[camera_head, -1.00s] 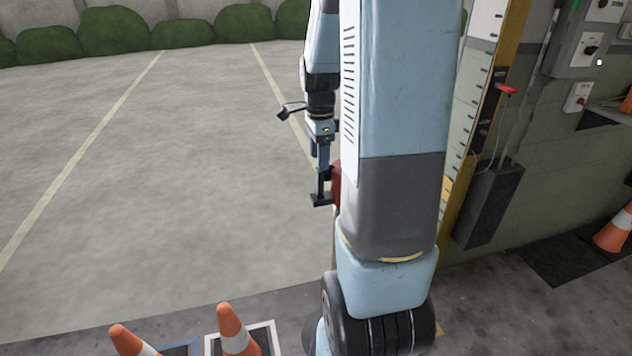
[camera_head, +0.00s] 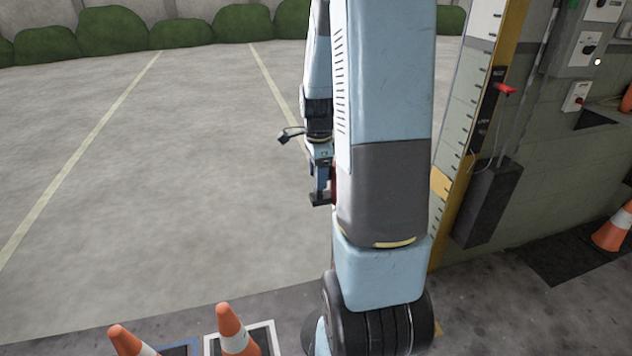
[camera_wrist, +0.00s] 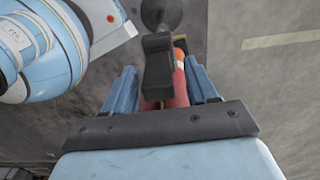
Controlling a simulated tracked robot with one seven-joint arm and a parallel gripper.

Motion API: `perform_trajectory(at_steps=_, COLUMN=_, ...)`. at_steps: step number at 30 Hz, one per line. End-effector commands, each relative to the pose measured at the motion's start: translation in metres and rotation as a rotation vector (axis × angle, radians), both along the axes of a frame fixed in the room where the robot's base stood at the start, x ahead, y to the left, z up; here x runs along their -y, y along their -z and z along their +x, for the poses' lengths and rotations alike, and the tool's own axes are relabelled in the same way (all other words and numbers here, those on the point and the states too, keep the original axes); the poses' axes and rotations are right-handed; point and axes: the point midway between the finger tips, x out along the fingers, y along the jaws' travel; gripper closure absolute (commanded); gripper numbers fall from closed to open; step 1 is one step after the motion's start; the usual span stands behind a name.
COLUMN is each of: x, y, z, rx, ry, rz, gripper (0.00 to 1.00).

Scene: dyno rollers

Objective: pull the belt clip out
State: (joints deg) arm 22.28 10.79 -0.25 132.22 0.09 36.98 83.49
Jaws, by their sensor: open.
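My gripper (camera_wrist: 160,68) is open in the wrist view, with a blue finger on each side. A black block (camera_wrist: 157,62) and a red piece with an orange end (camera_wrist: 178,82) show between the fingers. I cannot tell which of these is the belt clip, or whether a finger touches either. In the head view my gripper (camera_head: 321,185) hangs left of my large arm link, which hides much of the space behind it. Only a sliver of red (camera_head: 334,188) shows beside it there.
Two orange cones (camera_head: 236,330) stand at the bottom left. A red lever (camera_head: 505,89) sits on the yellow-edged post at right. A dark box (camera_head: 488,203) and another cone (camera_head: 612,230) are farther right. The paved ground at left is clear.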

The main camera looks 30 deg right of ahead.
Motion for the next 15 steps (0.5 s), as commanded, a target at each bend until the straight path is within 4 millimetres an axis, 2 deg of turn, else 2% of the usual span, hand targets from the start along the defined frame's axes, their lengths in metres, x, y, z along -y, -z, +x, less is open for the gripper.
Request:
perform_trajectory(at_steps=6, x=0.000, y=0.019, z=0.000, rx=-0.002, ry=0.001, rz=0.001, gripper=0.43)
perform_trajectory(at_steps=15, x=0.000, y=0.026, z=0.000, rx=0.000, ry=0.000, rz=0.000, gripper=0.43)
